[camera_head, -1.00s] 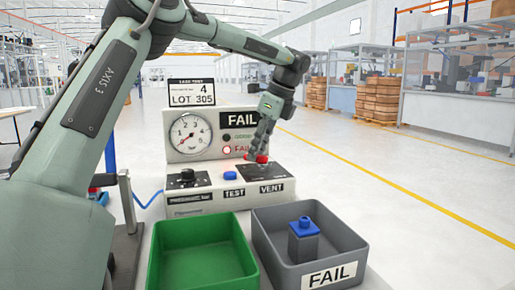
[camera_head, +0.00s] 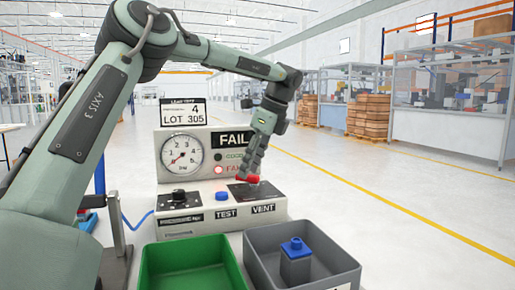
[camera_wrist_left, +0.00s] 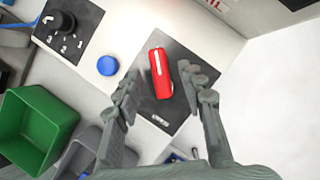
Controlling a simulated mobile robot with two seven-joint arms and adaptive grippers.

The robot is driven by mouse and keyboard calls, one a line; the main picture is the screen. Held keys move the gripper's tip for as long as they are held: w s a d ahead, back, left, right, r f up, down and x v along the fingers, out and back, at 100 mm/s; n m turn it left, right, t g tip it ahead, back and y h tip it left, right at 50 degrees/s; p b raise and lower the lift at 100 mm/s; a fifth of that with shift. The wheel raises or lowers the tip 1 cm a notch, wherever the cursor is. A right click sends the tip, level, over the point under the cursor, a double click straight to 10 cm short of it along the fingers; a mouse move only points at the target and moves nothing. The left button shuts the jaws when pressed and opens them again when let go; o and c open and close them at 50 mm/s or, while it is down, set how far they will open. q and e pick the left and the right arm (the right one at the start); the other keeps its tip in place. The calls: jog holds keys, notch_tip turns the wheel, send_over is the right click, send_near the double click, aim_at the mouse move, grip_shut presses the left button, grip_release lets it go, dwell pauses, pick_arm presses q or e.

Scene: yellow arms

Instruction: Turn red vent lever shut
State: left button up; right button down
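The red vent lever (camera_head: 248,179) sits on a dark plate above the VENT label on the white test unit (camera_head: 170,228). In the left wrist view the lever (camera_wrist_left: 160,84) is a red bar with a white stripe, nearly upright in the picture. My left gripper (camera_head: 248,172) comes down over the lever from above. In the left wrist view its two fingers (camera_wrist_left: 160,75) stand on either side of the lever, with a gap on both sides, open. My right gripper is not in view.
A round gauge (camera_head: 182,153), a FAIL display (camera_head: 233,139), a black knob (camera_head: 179,196) and a blue TEST button (camera_head: 222,196) are on the unit. In front are a green bin (camera_head: 190,241) and a grey bin (camera_head: 342,262) holding a blue-topped part (camera_head: 296,262).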

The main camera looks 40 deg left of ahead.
pick_arm(q)
jog(key=v, duration=1)
jog(key=shift+r, duration=0.35)
jog(key=shift+d, duration=0.1)
